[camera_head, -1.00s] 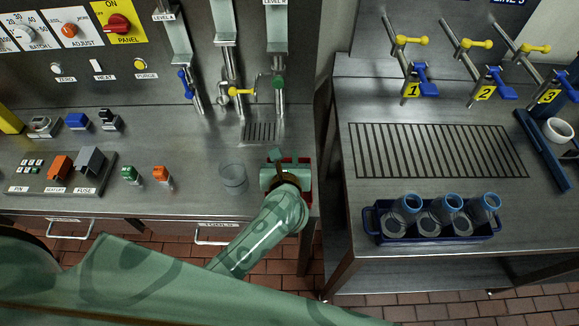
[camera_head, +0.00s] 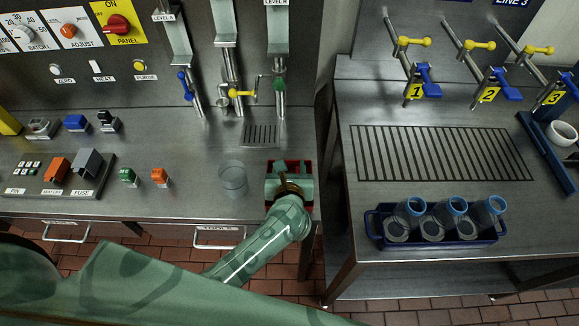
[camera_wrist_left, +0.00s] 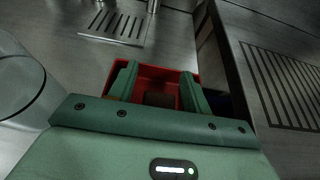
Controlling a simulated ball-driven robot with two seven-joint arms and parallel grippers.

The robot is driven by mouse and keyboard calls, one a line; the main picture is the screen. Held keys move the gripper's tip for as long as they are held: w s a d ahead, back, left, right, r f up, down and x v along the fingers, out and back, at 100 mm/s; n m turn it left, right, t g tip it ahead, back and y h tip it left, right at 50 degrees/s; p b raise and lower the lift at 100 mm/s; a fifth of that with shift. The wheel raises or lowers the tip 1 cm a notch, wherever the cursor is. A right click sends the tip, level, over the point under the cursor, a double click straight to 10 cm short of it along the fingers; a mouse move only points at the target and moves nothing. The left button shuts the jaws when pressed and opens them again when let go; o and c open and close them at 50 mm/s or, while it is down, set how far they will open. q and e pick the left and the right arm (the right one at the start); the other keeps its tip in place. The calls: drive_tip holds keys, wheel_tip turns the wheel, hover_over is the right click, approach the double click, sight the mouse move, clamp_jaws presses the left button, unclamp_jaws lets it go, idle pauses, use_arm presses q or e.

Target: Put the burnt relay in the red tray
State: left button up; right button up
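The red tray (camera_head: 310,209) is at the right front corner of the left counter, mostly hidden under my left gripper (camera_head: 288,168). In the left wrist view, the inside of the red tray (camera_wrist_left: 158,74) shows between the two green fingers of my left gripper (camera_wrist_left: 158,88). The fingers stand apart. A small dark brown block (camera_wrist_left: 158,99) shows low between them, with red on both sides; it looks to lie in the tray and may be the burnt relay, though its lower part is hidden. My right gripper is not in view.
A clear glass (camera_head: 233,177) stands just left of the tray. Green (camera_head: 128,177) and orange (camera_head: 160,177) components stand further left, near a rack (camera_head: 58,191). A drain grille (camera_head: 260,134) lies behind. A gap separates this counter from the right one, with a blue caddy (camera_head: 436,241) of glasses.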

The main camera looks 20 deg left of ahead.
use_arm(q)
drive_tip(key=shift+r, duration=0.15)
drive_tip(key=p+v, duration=0.4)
drive_tip(key=v, duration=0.7)
drive_tip(key=shift+p, duration=0.35)
drive_tip(key=shift+s+d+r, duration=0.1)
drive_tip(key=shift+s+r, duration=0.05)
drive_tip(key=shift+s, duration=0.3)
